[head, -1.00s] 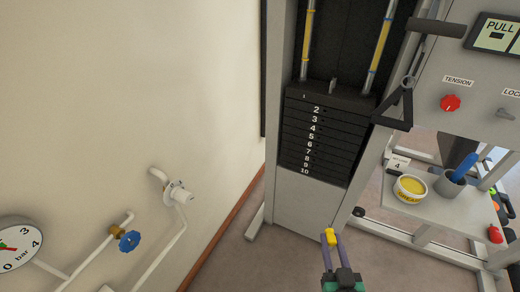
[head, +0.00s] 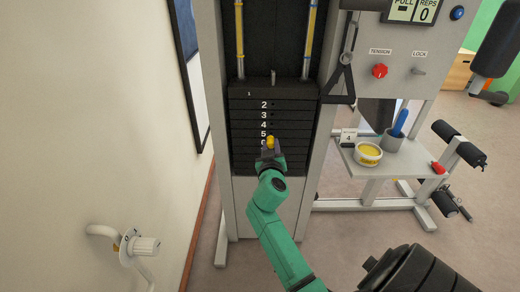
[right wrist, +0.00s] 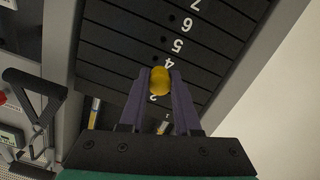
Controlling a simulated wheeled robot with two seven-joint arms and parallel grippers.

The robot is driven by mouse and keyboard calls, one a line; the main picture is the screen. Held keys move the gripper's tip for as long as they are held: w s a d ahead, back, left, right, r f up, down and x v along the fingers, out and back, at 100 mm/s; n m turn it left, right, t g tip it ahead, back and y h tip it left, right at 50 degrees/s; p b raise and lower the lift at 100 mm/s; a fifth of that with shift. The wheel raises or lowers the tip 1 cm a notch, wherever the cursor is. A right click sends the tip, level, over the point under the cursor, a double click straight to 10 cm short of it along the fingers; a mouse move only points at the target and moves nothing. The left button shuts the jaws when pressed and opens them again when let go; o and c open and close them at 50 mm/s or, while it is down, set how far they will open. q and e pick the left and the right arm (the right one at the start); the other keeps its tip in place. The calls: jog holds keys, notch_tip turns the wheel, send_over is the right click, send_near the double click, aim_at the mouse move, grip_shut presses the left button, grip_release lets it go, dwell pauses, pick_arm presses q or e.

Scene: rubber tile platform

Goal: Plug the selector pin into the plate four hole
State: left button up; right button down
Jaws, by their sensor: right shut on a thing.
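The selector pin, of which its yellow head (head: 270,142) shows, is held between the fingertips of my right gripper (head: 270,149). In the right wrist view the yellow head (right wrist: 159,82) sits between the two purple-grey fingers. The pin's shaft is hidden behind its head. The black weight stack has numbered plates; plate four (head: 248,124) shows just above the gripper in the head view, with a small dark hole right of its number. In the right wrist view the label 4 (right wrist: 168,62) is beside the pin head. Whether the pin touches the stack cannot be told. My left gripper is out of view.
A handle on a strap (head: 340,78) hangs right of the stack, near the frame upright. A wall with a white valve (head: 142,246) is at the left.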

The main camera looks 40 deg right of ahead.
aim_at(272, 126)
jog(key=b+x, duration=0.1)
jog(key=x, duration=0.3)
jog(key=shift+d+r+b, duration=0.1)
jog(key=shift+d+b, duration=0.1)
jog(key=shift+b, duration=0.1)
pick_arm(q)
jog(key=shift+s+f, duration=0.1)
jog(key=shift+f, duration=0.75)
pick_arm(e)
jog(key=shift+w+d+r, duration=0.1)
jog(key=shift+w+d, duration=0.4)
jog(key=shift+d, duration=0.1)
pick_arm(q)
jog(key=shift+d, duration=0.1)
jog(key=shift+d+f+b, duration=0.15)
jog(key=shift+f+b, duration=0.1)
jog(key=shift+b, duration=0.15)
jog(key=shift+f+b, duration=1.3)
pick_arm(e)
jog(key=shift+x, duration=1.3)
dwell(1.4)
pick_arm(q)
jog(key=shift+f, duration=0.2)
pick_arm(e)
jog(key=shift+w+r, duration=0.1)
jog(key=shift+r, duration=0.05)
dwell(0.6)
